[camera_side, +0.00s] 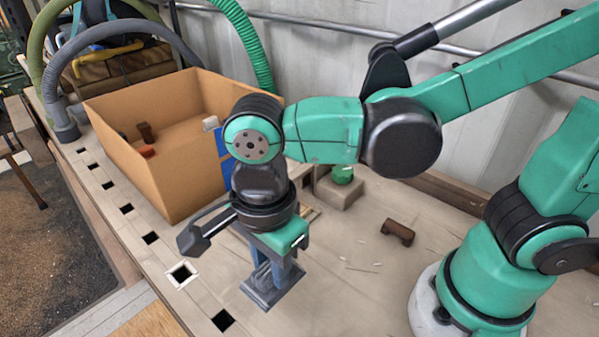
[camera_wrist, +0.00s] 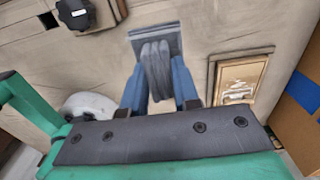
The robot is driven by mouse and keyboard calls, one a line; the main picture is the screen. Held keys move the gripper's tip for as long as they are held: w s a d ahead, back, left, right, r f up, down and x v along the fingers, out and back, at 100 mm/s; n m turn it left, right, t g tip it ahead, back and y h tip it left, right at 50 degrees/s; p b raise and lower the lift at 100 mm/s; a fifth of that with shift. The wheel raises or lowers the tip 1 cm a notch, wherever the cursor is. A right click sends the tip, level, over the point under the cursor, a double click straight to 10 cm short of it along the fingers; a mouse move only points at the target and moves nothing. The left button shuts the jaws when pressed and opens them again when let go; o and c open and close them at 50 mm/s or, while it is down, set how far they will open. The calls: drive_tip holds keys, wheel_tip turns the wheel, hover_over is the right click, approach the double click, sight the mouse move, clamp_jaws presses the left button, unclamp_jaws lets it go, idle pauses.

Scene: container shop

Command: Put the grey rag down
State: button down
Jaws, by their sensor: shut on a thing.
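My gripper (camera_side: 275,275) points down over the bench, between the cardboard box and my base. Its two blue fingers are shut on the grey rag (camera_side: 262,296). In the wrist view the rag (camera_wrist: 157,65) shows as a bunched, folded grey piece between the fingers (camera_wrist: 158,88), with a flatter square part beyond them. The rag's lower part is at or just above the bench top; I cannot tell whether it touches. The fingers hide part of the rag in the side view.
An open cardboard box (camera_side: 182,188) with a few small items stands left of my arm. A green object (camera_side: 342,174) sits on a block behind. A brown pipe piece (camera_side: 398,231) lies to the right. Square holes line the bench's left edge, one white-framed (camera_side: 182,275). Bench front is clear.

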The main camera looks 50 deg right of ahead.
sight(277, 317)
drive_tip(key=shift+f, duration=4.65)
drive_tip(key=shift+f, duration=0.15)
drive_tip(key=c, duration=0.7)
unclamp_jaws()
drive_tip(key=shift+o, duration=0.2)
